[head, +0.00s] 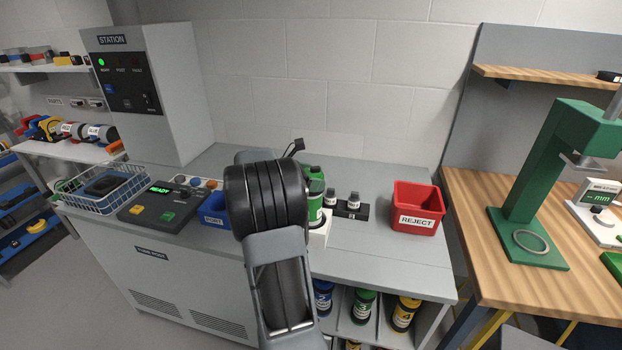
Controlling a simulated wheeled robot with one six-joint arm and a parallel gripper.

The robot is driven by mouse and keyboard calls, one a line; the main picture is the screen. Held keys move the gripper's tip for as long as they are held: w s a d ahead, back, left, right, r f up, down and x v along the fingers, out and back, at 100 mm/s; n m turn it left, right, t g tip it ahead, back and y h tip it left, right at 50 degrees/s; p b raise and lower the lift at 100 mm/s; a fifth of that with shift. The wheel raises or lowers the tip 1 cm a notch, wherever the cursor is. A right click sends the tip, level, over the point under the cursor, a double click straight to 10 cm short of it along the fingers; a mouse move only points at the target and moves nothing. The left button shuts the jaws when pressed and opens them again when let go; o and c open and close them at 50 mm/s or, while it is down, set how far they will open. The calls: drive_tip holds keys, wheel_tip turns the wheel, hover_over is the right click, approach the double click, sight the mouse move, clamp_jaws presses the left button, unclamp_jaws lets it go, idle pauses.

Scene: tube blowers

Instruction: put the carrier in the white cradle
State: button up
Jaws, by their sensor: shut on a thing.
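The carrier (315,205) is a green cylinder with a pale label and dark bands. It stands upright just right of my arm, its left side hidden. The white cradle (319,236) is a pale block directly below it on the grey bench. I cannot tell whether the carrier rests in the cradle or is held just above it. My gripper (294,149) is mostly hidden behind my own black arm link; only a small dark part shows at the carrier's upper left. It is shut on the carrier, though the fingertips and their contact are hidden.
Right of the cradle stand a black block (351,211) with small fittings and a red REJECT bin (416,208). Left are a blue bin (214,211), a control box (163,205) and a wire basket (104,189). Several carriers stand on the shelf below. The bench's right front is clear.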

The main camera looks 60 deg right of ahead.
drive_tip(key=shift+f, duration=0.15)
drive_tip(key=shift+f, duration=0.1)
drive_tip(key=o, duration=1.3)
drive_tip(key=shift+o, duration=0.2)
drive_tip(key=shift+r, duration=0.25)
drive_tip(key=v, duration=1.2)
drive_tip(key=s+a+f+m+t+y, duration=0.2)
drive_tip(key=a+f+m+t+y, duration=0.1)
drive_tip(key=a, duration=0.8)
drive_tip(key=s+a+f+m+t+y, duration=0.2)
drive_tip(key=a+f+m+t+y, duration=0.1)
drive_tip(key=a, duration=0.9)
drive_tip(key=s+a+f+m+t+y, duration=0.3)
drive_tip(key=a+m+t+y, duration=0.2)
drive_tip(key=a, duration=0.6)
drive_tip(key=shift+a+b, duration=0.3)
drive_tip(key=shift+a, duration=0.05)
